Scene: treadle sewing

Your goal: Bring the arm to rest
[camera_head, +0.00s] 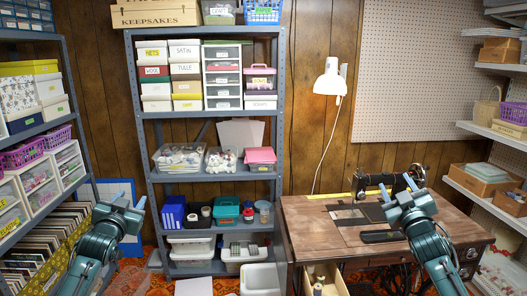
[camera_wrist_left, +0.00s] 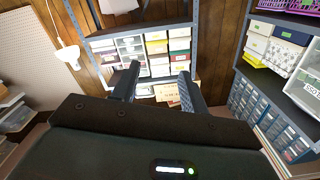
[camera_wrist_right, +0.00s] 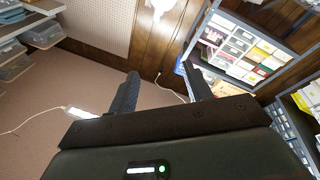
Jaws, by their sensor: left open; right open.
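My left gripper (camera_head: 125,193) is raised at the left of the head view, in front of the left shelving. It is open and empty; its two fingers (camera_wrist_left: 156,88) stand apart in the left wrist view. My right gripper (camera_head: 402,190) is raised in front of the sewing table (camera_head: 316,226). It is open and empty, with its fingers (camera_wrist_right: 160,95) apart in the right wrist view. The black sewing machine (camera_head: 375,183) stands on the table, partly behind my right gripper. Neither gripper visibly touches anything.
A grey shelf unit (camera_head: 215,116) with labelled boxes stands at the back centre. Another shelf (camera_head: 68,92) lines the left, and white wall shelves (camera_head: 490,133) line the right. A white lamp (camera_head: 330,80) hangs over the table. An open drawer (camera_head: 325,281) juts from the table's front.

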